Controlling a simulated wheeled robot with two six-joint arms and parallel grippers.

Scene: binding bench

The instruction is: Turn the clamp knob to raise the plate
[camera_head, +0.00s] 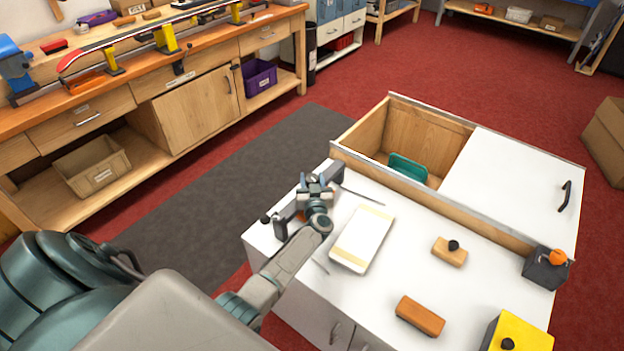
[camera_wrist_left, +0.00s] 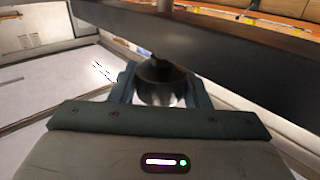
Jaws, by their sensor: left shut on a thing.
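The dark clamp (camera_head: 288,212) stands at the left end of the white bench top, its bar partly hidden behind my left arm. In the left wrist view its dark bar (camera_wrist_left: 235,65) runs across above my fingers. My left gripper (camera_head: 318,184) is at the clamp. In the wrist view its two fingers (camera_wrist_left: 161,90) are shut on the dark round clamp knob (camera_wrist_left: 160,72), one on each side. The knob is hidden by the gripper in the head view. I cannot make out the clamp plate or its height. My right gripper is not in view.
A white and cream slab (camera_head: 363,238) lies just right of the gripper. A cork-coloured block with a black knob (camera_head: 450,253), an orange-brown block (camera_head: 420,316) and a yellow box (camera_head: 522,334) are farther right. An open wooden compartment (camera_head: 425,135) lies behind.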

